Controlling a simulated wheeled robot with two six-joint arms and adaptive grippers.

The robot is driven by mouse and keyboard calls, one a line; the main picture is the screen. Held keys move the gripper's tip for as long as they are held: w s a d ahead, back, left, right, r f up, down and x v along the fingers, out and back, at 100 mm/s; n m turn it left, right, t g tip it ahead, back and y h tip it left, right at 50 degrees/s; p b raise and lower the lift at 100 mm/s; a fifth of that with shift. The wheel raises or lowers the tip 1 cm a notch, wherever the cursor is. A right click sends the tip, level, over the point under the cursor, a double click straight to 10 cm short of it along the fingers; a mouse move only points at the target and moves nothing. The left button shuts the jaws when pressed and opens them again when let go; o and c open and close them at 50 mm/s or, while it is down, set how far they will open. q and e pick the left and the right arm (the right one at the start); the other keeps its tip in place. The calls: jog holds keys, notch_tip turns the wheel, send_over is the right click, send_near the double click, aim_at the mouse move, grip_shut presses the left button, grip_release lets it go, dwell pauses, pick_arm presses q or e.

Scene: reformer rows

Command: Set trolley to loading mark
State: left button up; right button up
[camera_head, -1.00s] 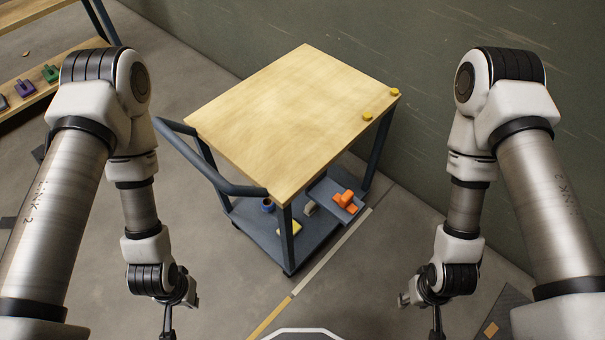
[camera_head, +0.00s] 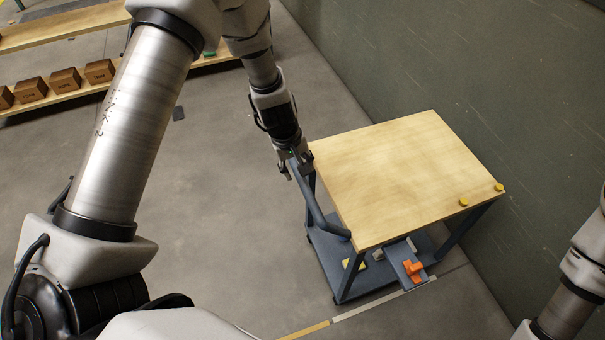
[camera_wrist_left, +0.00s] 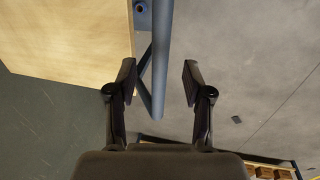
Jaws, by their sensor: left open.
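The trolley (camera_head: 400,175) has a pale wooden top and a blue-grey frame, and stands on the floor beside the green wall. Its blue-grey push handle (camera_head: 317,205) sticks out on the left side. My left gripper (camera_head: 293,168) is at the far end of that handle. In the left wrist view my left gripper (camera_wrist_left: 158,78) is open, with the handle bar (camera_wrist_left: 162,50) running between its fingers, apart from both. A floor strip, pale (camera_head: 372,305) and yellow (camera_head: 308,330), runs along the trolley's near side; whether it is the loading mark I cannot tell. My right gripper is out of view.
An orange piece (camera_head: 413,268) sits on a small plate low on the trolley. The green wall (camera_head: 390,60) is close behind. Shelves with brown boxes (camera_head: 65,82) stand at upper left. Floor left of the trolley is clear.

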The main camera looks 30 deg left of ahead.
aim_at(303, 182)
pick_arm(q)
jog(key=f, duration=0.2)
jog(key=f+b, duration=0.1)
jog(key=w+f+b, duration=0.1)
jog(key=f, duration=0.1)
jog(key=shift+d+f, duration=0.3)
jog(key=shift+f, duration=0.05)
jog(key=shift+d+f, duration=0.1)
jog(key=shift+f, duration=0.3)
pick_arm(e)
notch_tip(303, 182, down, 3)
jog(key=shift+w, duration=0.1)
pick_arm(q)
grip_shut()
